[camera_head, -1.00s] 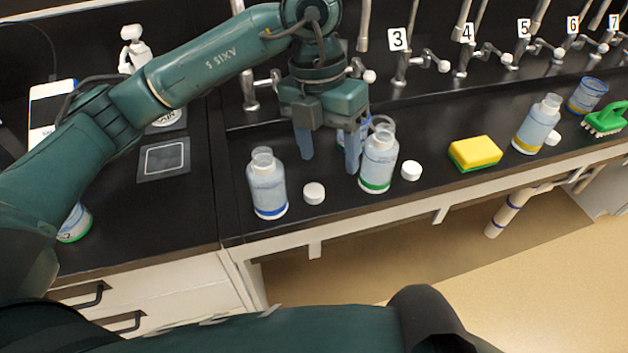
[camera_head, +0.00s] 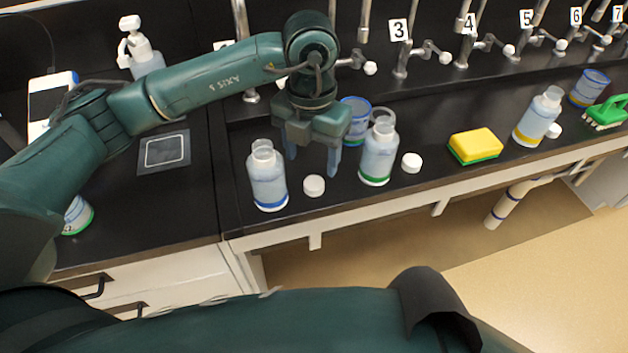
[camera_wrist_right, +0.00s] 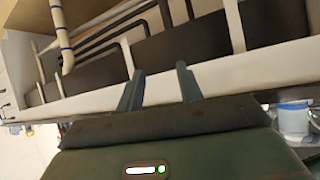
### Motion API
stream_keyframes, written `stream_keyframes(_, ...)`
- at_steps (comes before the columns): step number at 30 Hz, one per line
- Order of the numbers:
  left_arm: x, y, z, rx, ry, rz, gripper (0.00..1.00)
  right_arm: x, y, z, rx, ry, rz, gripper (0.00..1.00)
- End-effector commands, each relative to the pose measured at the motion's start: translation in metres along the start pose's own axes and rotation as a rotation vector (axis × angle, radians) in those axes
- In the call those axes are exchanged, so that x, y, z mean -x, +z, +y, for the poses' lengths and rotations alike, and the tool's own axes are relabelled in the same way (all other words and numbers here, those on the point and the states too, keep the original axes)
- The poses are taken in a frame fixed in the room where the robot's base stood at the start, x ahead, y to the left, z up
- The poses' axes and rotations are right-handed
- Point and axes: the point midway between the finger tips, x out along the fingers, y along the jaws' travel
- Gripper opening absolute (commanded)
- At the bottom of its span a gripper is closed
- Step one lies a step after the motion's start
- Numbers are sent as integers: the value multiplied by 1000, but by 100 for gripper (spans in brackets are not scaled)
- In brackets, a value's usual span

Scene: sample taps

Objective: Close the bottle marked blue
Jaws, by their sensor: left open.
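The open bottle with a blue band (camera_head: 268,182) stands upright at the counter's front edge, in the head view. A white cap (camera_head: 314,186) lies on the counter just right of it. My left gripper (camera_head: 312,164) points down, open and empty, above and behind the cap, its fingers apart from it. The bottle is left of the fingers. My right gripper (camera_wrist_right: 159,84) shows in the right wrist view, fingers apart and empty, facing the underside of the bench. It cannot be made out in the head view.
A green-banded open bottle (camera_head: 378,155) stands close right of my left gripper, with its own cap (camera_head: 412,163) beside it. Further right are a yellow sponge (camera_head: 475,146), a yellow-banded bottle (camera_head: 538,118) and a green brush (camera_head: 606,113). A blue-rimmed beaker (camera_head: 354,118) stands behind.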

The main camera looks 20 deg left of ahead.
Motion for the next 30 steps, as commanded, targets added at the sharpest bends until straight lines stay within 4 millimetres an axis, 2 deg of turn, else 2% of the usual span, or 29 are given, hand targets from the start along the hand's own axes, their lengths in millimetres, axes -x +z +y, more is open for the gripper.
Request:
stream_keyframes(3, -6, 0, 0, 0, 1, 1, 61, -1, 0, 0, -5, 2, 0, 36)
stream_keyframes(13, -9, 0, 0, 0, 0, 1, 61, 0, 0, 0, -4, 3, -4, 36)
stream_keyframes(18, -30, 0, -5, 1, 0, 5, 61, 4, -3, 1, -3, 5, -13, 36)
stream_keyframes(23, -53, 1, -5, 0, 0, 3, 61, 3, 2, 3, -3, 10, -29, 36)
stream_keyframes(30, -59, 1, -5, 0, 0, -1, 61, 3, 3, 4, -3, 12, -30, 36)
